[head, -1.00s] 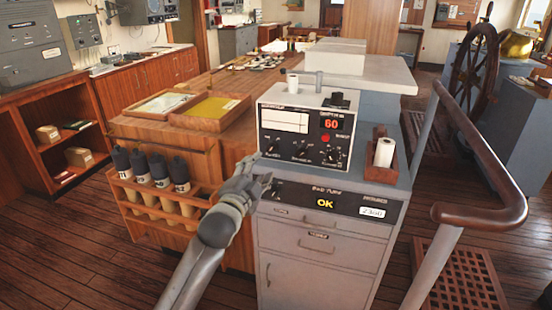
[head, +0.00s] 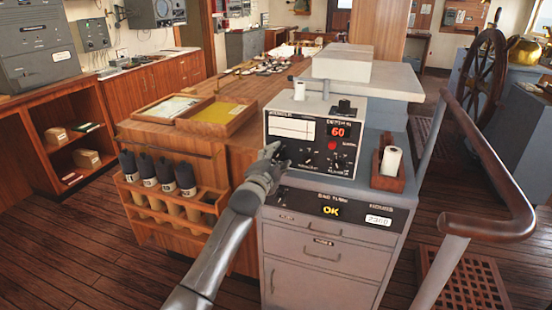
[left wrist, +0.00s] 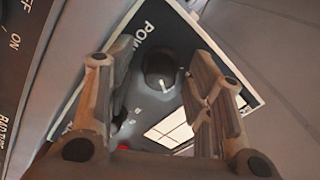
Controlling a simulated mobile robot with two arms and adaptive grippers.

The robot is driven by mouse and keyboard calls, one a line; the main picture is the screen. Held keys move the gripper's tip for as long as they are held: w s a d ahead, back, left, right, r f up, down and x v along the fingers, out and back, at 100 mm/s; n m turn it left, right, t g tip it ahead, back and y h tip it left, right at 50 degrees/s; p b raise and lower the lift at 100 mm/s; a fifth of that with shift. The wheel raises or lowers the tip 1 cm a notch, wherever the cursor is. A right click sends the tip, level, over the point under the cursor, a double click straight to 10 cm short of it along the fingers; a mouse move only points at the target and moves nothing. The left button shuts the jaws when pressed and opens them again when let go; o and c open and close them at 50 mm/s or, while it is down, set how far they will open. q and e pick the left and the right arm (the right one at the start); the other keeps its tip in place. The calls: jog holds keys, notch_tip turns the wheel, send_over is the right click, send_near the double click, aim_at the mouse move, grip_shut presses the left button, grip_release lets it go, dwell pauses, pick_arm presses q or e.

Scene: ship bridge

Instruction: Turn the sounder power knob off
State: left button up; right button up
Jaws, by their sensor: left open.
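The sounder (head: 309,128) is a white box with a black front panel, a red lit 60 and a row of dark knobs, on top of a grey cabinet. My left gripper (head: 274,153) is at the lower left of its panel and hides the knob there. In the left wrist view, a dark round knob (left wrist: 160,66) with a white pointer mark sits beside lettering starting "POW". My left gripper (left wrist: 163,62) is open, its fingers on either side of this knob. I cannot tell whether they touch it. My right gripper is not in view.
Below the sounder is a black strip (head: 330,207) with a yellow OK. A holder with a white roll (head: 391,162) stands to the right, near a handrail (head: 490,180). A wooden rack of dark-capped tubes (head: 165,195) is left of my arm.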

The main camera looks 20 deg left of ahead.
pick_arm(q)
jog(key=c, duration=1.1)
jog(key=shift+o, duration=0.2)
jog(key=shift+n+p, duration=0.4)
jog(key=shift+n, duration=0.6)
jog(key=n+p, duration=0.1)
jog(key=n, duration=0.2)
jog(key=shift+n, duration=0.3)
jog(key=n+p, duration=0.1)
jog(key=n, duration=0.2)
jog(key=shift+n+p, duration=0.35)
jog(key=shift+n, duration=1.25)
jog(key=shift+f, duration=0.1)
